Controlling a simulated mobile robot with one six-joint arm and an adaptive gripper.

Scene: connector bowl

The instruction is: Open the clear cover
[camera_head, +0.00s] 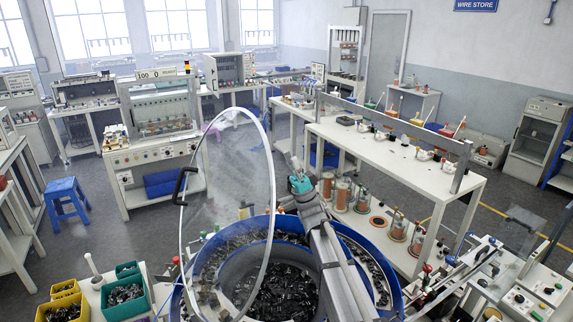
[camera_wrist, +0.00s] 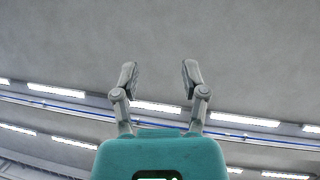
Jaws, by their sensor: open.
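The clear cover (camera_head: 232,215) is a round transparent sheet with a pale rim. It stands raised and nearly upright over the left part of the blue-rimmed bowl (camera_head: 391,275). A black handle (camera_head: 181,186) sticks out from its left edge. My gripper (camera_head: 291,163) is at the right of the cover in the head view, above the far side of the bowl. It looks apart from the cover and is far from the handle. In the wrist view my gripper (camera_wrist: 159,75) has its two fingers spread, with nothing between them, facing the ceiling.
Dark small parts (camera_head: 285,295) fill the bowl's middle. Green bins (camera_head: 125,297) and yellow bins (camera_head: 63,308) stand at the lower left. A long white bench (camera_head: 400,165) with jars lies behind right. A blue stool (camera_head: 66,198) stands at left. Floor between stool and bowl looks clear.

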